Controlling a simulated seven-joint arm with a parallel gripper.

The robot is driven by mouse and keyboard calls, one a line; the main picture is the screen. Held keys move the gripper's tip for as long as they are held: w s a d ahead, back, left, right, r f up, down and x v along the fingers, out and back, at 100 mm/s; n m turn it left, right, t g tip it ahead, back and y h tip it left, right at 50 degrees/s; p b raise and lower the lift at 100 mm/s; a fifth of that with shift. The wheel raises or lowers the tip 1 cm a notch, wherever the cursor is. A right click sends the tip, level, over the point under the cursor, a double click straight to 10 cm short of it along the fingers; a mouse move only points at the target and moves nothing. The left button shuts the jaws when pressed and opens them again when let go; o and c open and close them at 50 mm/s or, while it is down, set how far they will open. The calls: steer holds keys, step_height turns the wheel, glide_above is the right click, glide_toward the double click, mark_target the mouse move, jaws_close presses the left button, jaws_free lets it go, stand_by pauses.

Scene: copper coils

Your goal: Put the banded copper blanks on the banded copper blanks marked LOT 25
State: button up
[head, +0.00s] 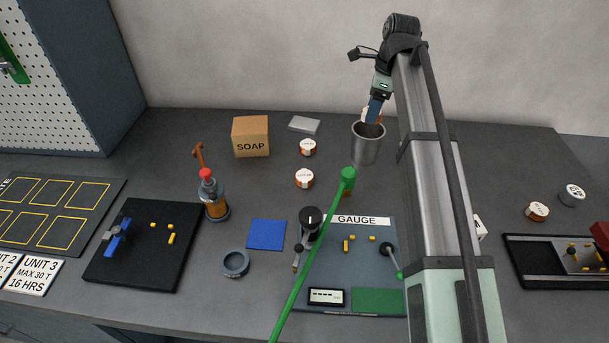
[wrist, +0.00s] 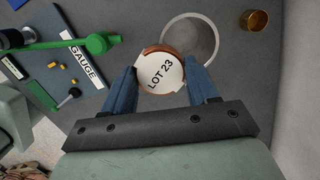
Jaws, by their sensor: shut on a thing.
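My gripper (head: 374,108) is shut on a banded copper blank with a white LOT 23 label, which shows between the blue fingers in the wrist view (wrist: 160,71). The held blank shows only partly in the head view (head: 371,115), just above and behind the grey metal cup. Two other white-and-copper banded blanks lie on the bench left of the cup, one farther back (head: 308,147) and one nearer (head: 304,178). Another banded blank (head: 537,211) lies at the right. The lot numbers of these three are too small to read surely.
The open metal cup (head: 366,150) stands under the gripper's area. A green rod (head: 318,240) rises over the gauge board (head: 350,262). A SOAP box (head: 250,136), a grey block (head: 304,125) and a red-topped bottle (head: 213,195) stand left. A grey-white round item (head: 572,194) lies right.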

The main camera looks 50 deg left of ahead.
steer(key=n, duration=0.2)
glide_above(303, 175)
steer(key=shift+w+d+f, duration=0.1)
steer(key=shift+f, duration=3.7)
steer(key=shift+w+d+f, duration=0.1)
steer(key=shift+f, duration=3.7)
steer(key=shift+f, duration=0.15)
steer(key=o, duration=1.2)
steer(key=shift+c, duration=0.2)
step_height(303, 175, up, 12)
steer(key=w+d, duration=0.1)
steer(key=shift+w+d, duration=0.15)
